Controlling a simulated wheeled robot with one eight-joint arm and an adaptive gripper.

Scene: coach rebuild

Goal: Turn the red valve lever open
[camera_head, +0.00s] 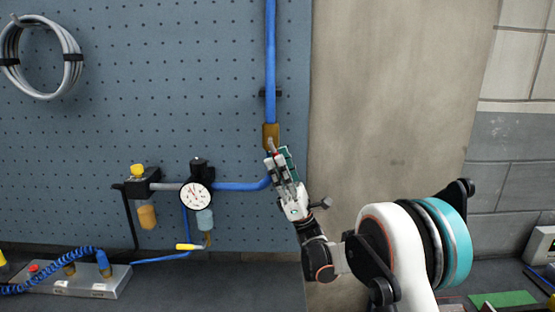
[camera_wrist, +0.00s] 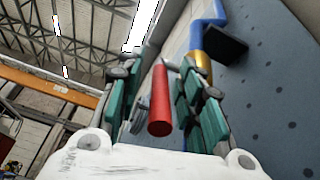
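The red valve lever (camera_wrist: 160,102) stands between my two fingers in the wrist view, with a narrow gap on each side. Whether a finger touches the lever is hard to tell.
Left of my gripper are a pressure gauge (camera_head: 196,195) and a regulator with a yellow knob (camera_head: 137,171). A bare wall panel (camera_head: 390,100) is at right.

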